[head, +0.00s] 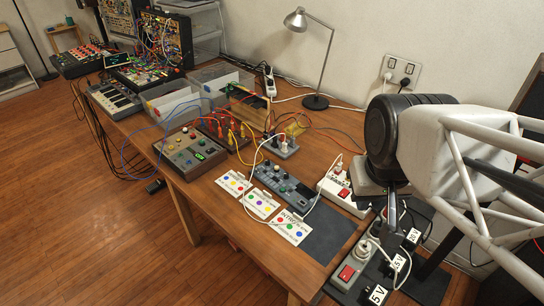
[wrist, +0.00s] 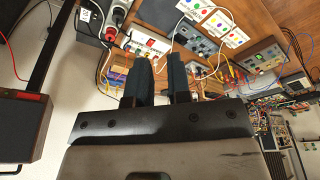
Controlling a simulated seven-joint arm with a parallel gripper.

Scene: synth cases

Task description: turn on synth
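My gripper (wrist: 162,78) has two dark fingers with a narrow gap between them and nothing held. In the head view my gripper (head: 392,205) hangs at the right, near the power strips. A grey-blue synth box (head: 283,185) with knobs lies mid-table; it shows upper right in the wrist view (wrist: 194,38). A brown-edged synth (head: 191,152) with a lit green display sits left of it. A white power strip (head: 343,193) with a red switch is right of the grey-blue box. A grey power strip (head: 348,272) with a red switch lies nearer the front. Switch positions are unclear.
White cards with coloured dots (head: 262,204) lie before the grey-blue box. Voltage labels (head: 377,294) stand beside plugs at the front right. A desk lamp (head: 316,101), clear bins (head: 172,102) and loose cables occupy the back. A dark mat (head: 328,234) is bare.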

